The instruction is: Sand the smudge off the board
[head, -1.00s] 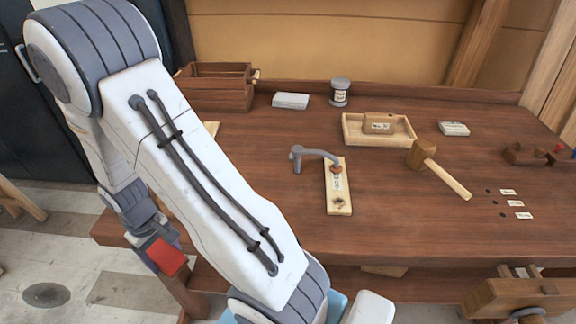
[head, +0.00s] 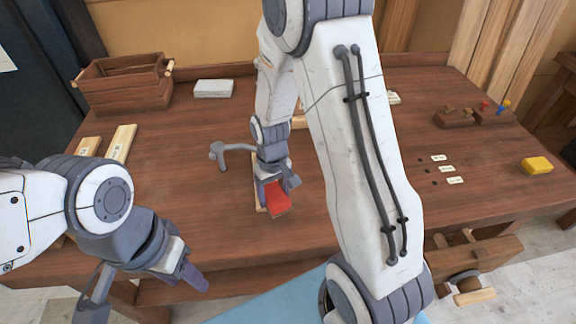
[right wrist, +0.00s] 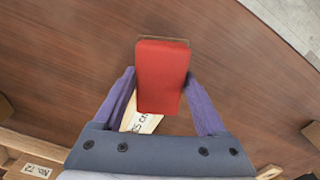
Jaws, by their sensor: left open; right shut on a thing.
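My right gripper (head: 272,180) is shut on a red sanding block (head: 278,200). It holds the block over the near part of the pale labelled board (head: 258,190). In the right wrist view, the block (right wrist: 161,78) sits between the purple fingers, with part of the board (right wrist: 146,122) and its label beneath. I cannot tell whether the block touches the board. The smudge is hidden now. A grey hooked holdfast (head: 217,152) stands at the board's far-left side; its tip is hidden behind my arm. My left gripper (head: 186,272) is open and empty at the bench's front left.
A wooden tote (head: 125,88) and a pale block (head: 213,88) stand at the back. Two pale strips (head: 121,143) lie at left. A peg rack (head: 455,118), small labels and a yellow block (head: 536,165) are at right. My arm hides the middle right.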

